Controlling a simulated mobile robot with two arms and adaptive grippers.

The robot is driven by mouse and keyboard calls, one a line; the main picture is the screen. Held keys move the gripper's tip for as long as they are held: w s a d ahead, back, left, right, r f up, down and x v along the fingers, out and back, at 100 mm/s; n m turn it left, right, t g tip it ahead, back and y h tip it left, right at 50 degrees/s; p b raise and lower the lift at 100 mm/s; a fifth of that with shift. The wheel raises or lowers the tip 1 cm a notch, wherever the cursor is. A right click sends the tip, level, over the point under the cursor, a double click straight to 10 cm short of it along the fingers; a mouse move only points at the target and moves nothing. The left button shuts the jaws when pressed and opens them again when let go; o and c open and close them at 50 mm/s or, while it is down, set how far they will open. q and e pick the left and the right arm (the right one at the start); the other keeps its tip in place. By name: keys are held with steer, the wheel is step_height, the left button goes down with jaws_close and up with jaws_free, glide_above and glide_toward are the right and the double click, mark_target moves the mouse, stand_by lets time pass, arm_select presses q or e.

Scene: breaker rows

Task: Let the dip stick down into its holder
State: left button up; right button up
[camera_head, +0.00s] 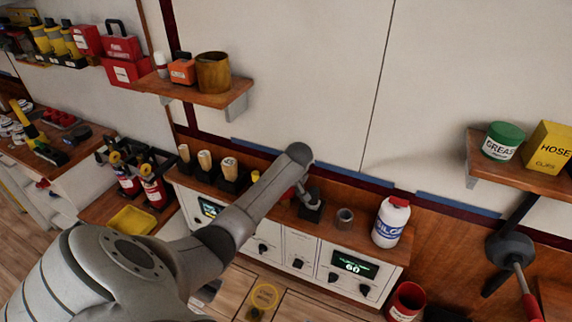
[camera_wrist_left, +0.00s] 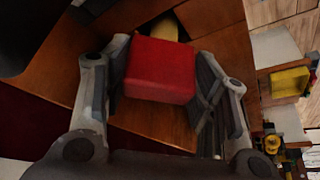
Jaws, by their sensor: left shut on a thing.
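My left gripper (camera_head: 308,192) is over the shelf along the top of the white control panel, just above a small black holder (camera_head: 312,211). In the left wrist view its fingers (camera_wrist_left: 162,62) are shut on a red block-shaped piece (camera_wrist_left: 160,72), which I take to be the top of the dip stick. A bit of red (camera_head: 288,193) shows beside the gripper in the head view, mostly behind my arm. The lower part of the stick is hidden, so I cannot tell how far it is in the holder. My right gripper is not in view.
A grey cup (camera_head: 344,218) and a white bottle with a red cap (camera_head: 391,222) stand right of the holder. Several handled tools stand in black holders (camera_head: 232,184) to the left. The panel (camera_head: 300,250) is below; a wall shelf (camera_head: 205,96) hangs above left.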

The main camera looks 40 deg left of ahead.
arm_select(q)
steer(key=shift+f+b, duration=0.45)
steer(key=shift+f, duration=0.5)
steer(key=o, duration=1.5)
steer(key=v, duration=1.2)
